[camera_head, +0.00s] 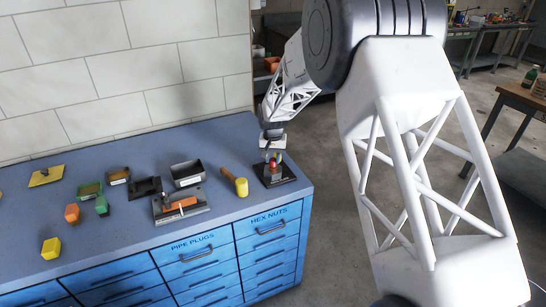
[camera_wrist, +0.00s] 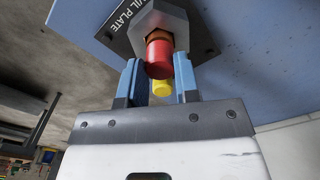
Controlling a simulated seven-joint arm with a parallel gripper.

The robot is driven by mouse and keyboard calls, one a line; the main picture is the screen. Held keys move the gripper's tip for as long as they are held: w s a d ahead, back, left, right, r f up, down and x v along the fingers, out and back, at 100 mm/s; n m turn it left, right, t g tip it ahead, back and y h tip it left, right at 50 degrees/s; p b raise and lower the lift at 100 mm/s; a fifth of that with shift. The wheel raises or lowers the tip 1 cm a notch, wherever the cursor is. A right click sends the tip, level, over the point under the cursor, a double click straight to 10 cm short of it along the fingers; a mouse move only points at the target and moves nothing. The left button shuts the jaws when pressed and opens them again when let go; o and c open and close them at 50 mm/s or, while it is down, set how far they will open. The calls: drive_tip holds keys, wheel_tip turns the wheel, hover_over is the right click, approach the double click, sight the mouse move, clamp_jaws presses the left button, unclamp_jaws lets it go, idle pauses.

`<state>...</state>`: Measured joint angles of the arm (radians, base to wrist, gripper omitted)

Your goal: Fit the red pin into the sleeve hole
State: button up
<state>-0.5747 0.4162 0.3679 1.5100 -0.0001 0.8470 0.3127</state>
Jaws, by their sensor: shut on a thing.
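The red pin (camera_wrist: 159,55) is between the two blue fingers of my gripper (camera_wrist: 159,82) in the wrist view, and the jaws are shut on it. A yellow part (camera_wrist: 162,88) shows just below it, partly hidden. A grey hex sleeve (camera_wrist: 174,22) stands on the black anvil plate (camera_wrist: 203,40). The pin is in line with the sleeve's opening, with a brown-orange band between. I cannot tell how deep it sits. In the head view my gripper (camera_head: 272,154) is over the plate (camera_head: 286,180), with the red pin (camera_head: 273,164) beneath.
The plate lies near the right corner of the blue bench (camera_head: 225,140). A yellow-headed mallet (camera_head: 241,187) lies to its left. Further left are a tool on a grey plate (camera_head: 205,206), small bins (camera_head: 187,168) and several coloured blocks. Drawers are below.

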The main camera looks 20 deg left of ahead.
drive_tip(key=o, duration=1.1)
drive_tip(key=shift+r, duration=0.1)
drive_tip(key=shift+r, duration=2.4)
drive_tip(key=shift+r, duration=0.1)
drive_tip(key=shift+r, duration=3.8)
